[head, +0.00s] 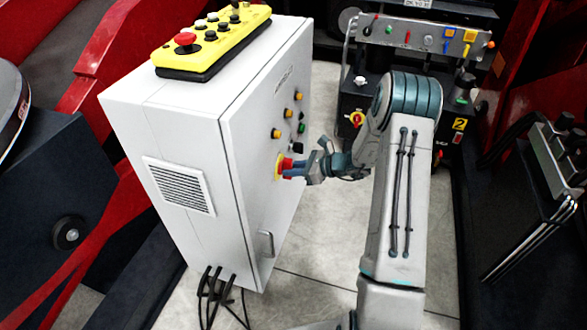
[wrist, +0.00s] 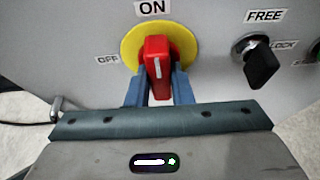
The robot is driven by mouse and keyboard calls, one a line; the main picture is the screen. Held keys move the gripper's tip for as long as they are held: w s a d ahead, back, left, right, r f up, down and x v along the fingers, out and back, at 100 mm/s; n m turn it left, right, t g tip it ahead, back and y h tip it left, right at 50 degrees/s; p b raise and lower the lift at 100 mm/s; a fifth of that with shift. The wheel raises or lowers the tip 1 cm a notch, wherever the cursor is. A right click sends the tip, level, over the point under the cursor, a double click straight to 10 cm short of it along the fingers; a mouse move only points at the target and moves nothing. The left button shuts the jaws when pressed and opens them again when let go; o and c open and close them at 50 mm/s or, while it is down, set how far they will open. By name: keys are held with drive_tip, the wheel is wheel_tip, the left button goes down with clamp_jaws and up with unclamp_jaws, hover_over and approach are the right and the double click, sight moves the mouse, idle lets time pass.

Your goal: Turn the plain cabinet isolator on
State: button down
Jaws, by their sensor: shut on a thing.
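The isolator on the plain white cabinet (head: 245,140) has a red handle (wrist: 157,62) on a yellow disc (wrist: 130,47). In the wrist view the handle stands nearly upright, its white line pointing up toward the ON label (wrist: 152,8). The OFF label (wrist: 108,60) is at the left of the disc. My gripper (wrist: 158,88) has its blue fingers on both sides of the handle and is shut on it. In the head view my gripper (head: 290,168) reaches the cabinet front from the right and partly hides the isolator.
A yellow pendant (head: 212,40) lies on top. Cables hang below the cabinet.

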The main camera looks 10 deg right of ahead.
drive_tip(key=c, duration=1.3)
unclamp_jaws()
drive_tip(key=shift+d, duration=0.1)
drive_tip(key=p+v, duration=0.1)
drive_tip(key=v, duration=1.2)
drive_tip(key=shift+s+d+r+p, duration=0.2)
drive_tip(key=shift+r+p, duration=0.05)
drive_tip(key=shift+p, duration=0.1)
